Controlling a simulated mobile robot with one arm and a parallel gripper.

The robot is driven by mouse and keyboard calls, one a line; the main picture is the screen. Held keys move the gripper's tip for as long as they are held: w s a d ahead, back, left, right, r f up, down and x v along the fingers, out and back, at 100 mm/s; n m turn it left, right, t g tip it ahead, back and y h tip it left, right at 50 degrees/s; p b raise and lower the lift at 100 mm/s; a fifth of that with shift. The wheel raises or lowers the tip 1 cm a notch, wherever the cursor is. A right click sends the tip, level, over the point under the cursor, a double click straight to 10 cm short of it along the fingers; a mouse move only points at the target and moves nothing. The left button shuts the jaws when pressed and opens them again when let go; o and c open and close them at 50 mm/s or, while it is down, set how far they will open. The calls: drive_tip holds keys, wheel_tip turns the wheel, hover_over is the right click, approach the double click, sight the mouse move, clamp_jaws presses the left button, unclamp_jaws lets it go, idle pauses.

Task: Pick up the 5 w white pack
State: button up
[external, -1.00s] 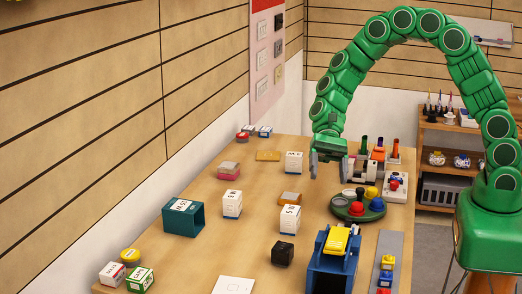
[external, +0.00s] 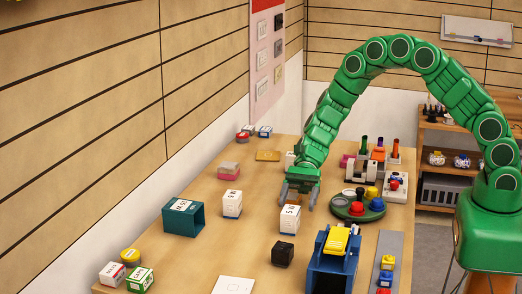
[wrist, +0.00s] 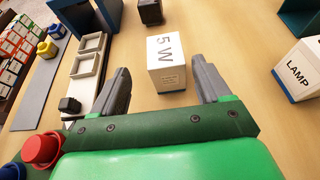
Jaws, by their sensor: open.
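The 5 W white pack (external: 289,221) is a small upright white box with a blue base band on the wooden table. In the wrist view, its "5 W" top (wrist: 165,48) faces up ahead of my palm, between the lines of my two fingers. My gripper (external: 297,204) is open and empty, pointing down just above and behind the pack in the external view. The pack's near side lies around the fingertips (wrist: 161,76) in the wrist view. I cannot tell whether a finger touches it.
A white LAMP pack (wrist: 300,72) stands to the right in the wrist view. In the external view, a black cube (external: 283,253) stands in front, a teal box (external: 168,217) is at left, and a round green button base (external: 345,209) is close at right.

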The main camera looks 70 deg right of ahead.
sight(288, 223)
drive_tip(key=shift+w+x, duration=0.15)
drive_tip(key=shift+x, duration=1.25)
drive_tip(key=shift+w+x, duration=0.2)
drive_tip(key=shift+x, duration=1.2)
drive_tip(key=shift+d, duration=0.1)
drive_tip(key=c, duration=1.1)
